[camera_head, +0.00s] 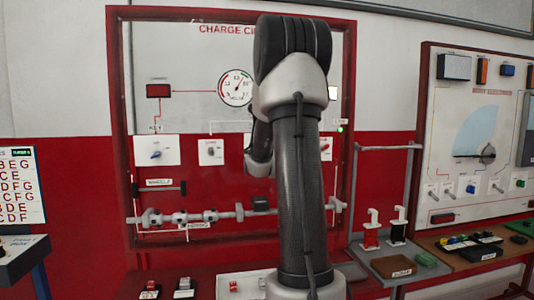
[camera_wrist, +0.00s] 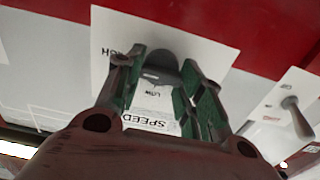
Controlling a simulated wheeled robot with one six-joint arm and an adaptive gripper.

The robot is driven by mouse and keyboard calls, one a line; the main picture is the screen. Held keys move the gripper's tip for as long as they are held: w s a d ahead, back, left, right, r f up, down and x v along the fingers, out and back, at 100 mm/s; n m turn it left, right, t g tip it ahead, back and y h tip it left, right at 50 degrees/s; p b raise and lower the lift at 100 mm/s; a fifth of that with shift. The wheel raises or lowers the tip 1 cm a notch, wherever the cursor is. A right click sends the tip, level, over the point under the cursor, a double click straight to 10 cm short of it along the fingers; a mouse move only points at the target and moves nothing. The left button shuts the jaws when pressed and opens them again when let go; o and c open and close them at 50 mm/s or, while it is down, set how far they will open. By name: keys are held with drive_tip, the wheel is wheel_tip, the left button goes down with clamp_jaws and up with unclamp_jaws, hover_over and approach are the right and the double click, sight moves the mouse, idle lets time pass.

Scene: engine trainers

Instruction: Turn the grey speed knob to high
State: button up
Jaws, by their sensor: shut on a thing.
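The grey speed knob (camera_wrist: 163,64) is on a white plate (camera_wrist: 115,30) in the wrist view. The plate appears turned over in this view, with SPEED and LOW printed below the knob and a partly hidden HIGH label at its left. My gripper (camera_wrist: 162,80) has its green-padded fingers on either side of the knob and is shut on it. Which mark the knob points to cannot be told. In the head view, my arm hides the knob and my gripper.
A toggle switch (camera_wrist: 292,106) on a neighbouring plate stands close to the right finger in the wrist view. In the head view, the red-framed board carries a gauge (camera_head: 236,88), a blue key knob (camera_head: 155,154) and a horizontal rod assembly (camera_head: 200,216). Another trainer stands at right.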

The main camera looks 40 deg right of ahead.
drive_tip(key=o, duration=1)
drive_tip(key=v, duration=1.2)
drive_tip(key=shift+a+f, duration=0.1)
